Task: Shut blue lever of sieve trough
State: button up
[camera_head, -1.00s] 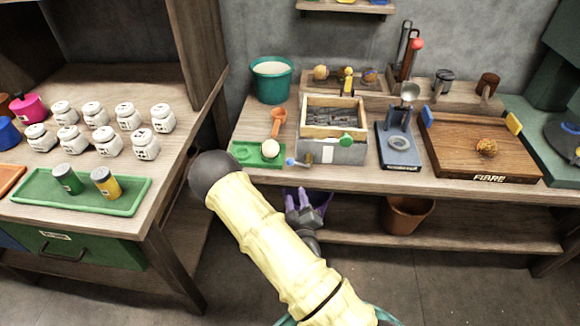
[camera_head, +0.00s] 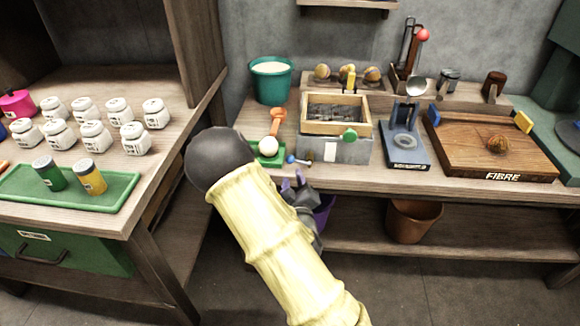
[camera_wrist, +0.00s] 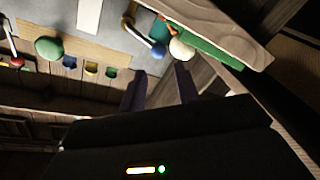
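The sieve trough (camera_head: 335,148) is a grey box with a wooden-framed top, standing near the front of the right-hand table. Its small blue lever (camera_head: 298,160) sticks out low at the left front corner. In the wrist view the blue lever (camera_wrist: 156,48) shows above the fingertips, beside a white ball. My gripper (camera_head: 293,183) is at the table's front edge, just below the lever, partly hidden by my arm. In the wrist view my gripper (camera_wrist: 160,84) has its two purple fingers apart with nothing between them, and they do not appear to touch the lever.
A green knob (camera_head: 350,135) sits on the trough's front. A green tray (camera_head: 266,161) with a white ball (camera_head: 268,146) and an orange scoop (camera_head: 277,120) lie to the left. A blue stand (camera_head: 404,149) is to the right. The table edge is close to my gripper.

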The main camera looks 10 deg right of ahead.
aim_at(291, 162)
jog(key=shift+w+d+f+b, duration=0.15)
jog(key=shift+w+f+b, duration=0.15)
jog(key=shift+b, duration=1.75)
jog(key=w, duration=0.5)
jog(key=w+d, duration=0.1)
jog(key=w, duration=0.2)
jog(key=shift+w+r, duration=0.25)
jog(key=shift+w, duration=0.1)
jog(key=shift+c, duration=0.2)
grip_shut()
